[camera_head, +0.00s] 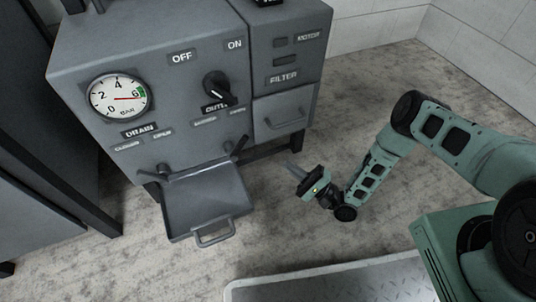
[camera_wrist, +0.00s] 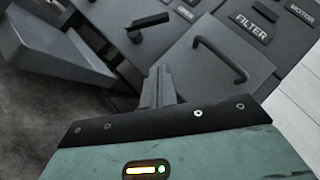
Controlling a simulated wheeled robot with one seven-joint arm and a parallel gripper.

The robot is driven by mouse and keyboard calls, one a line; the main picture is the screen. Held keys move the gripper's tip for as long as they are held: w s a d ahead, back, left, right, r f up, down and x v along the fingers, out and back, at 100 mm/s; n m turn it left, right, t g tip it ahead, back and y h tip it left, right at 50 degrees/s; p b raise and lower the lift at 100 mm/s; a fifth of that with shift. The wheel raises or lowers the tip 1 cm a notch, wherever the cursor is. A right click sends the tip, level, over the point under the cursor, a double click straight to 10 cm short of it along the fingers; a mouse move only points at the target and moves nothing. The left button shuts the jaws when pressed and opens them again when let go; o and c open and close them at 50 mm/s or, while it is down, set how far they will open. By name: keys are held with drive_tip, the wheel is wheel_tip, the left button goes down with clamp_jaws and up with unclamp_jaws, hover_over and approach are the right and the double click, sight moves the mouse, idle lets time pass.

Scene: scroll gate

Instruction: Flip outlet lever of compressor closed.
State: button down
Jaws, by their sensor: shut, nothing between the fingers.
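The compressor (camera_head: 170,60) is a grey cabinet on dark legs. Its outlet lever (camera_head: 238,146) is a short dark handle low on the right of the front, below the partly covered OUTLET label. It slants up and to the right, towards the right-hand small label. In the wrist view the lever (camera_wrist: 149,22) shows as a black handle beyond my fingertips. My gripper (camera_head: 293,168) is shut and empty, in front of the cabinet to the lever's lower right, apart from it. In the wrist view its closed fingers (camera_wrist: 158,85) point towards the panel below the lever.
A grey tray (camera_head: 205,232) with a front handle juts out below the levers. The drain lever (camera_head: 163,171) is at its left. A black rotary knob (camera_head: 215,86) and a gauge (camera_head: 119,97) sit above. A drawer handle (camera_wrist: 220,58) is right of the outlet lever.

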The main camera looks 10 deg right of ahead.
sight(239, 147)
drive_tip(key=s+a+r+b+x, duration=0.1)
drive_tip(key=b+x, duration=0.4)
drive_tip(key=x, duration=0.7)
drive_tip(key=shift+s+r, duration=0.2)
drive_tip(key=shift+s, duration=0.4)
drive_tip(key=shift+a+r, duration=0.15)
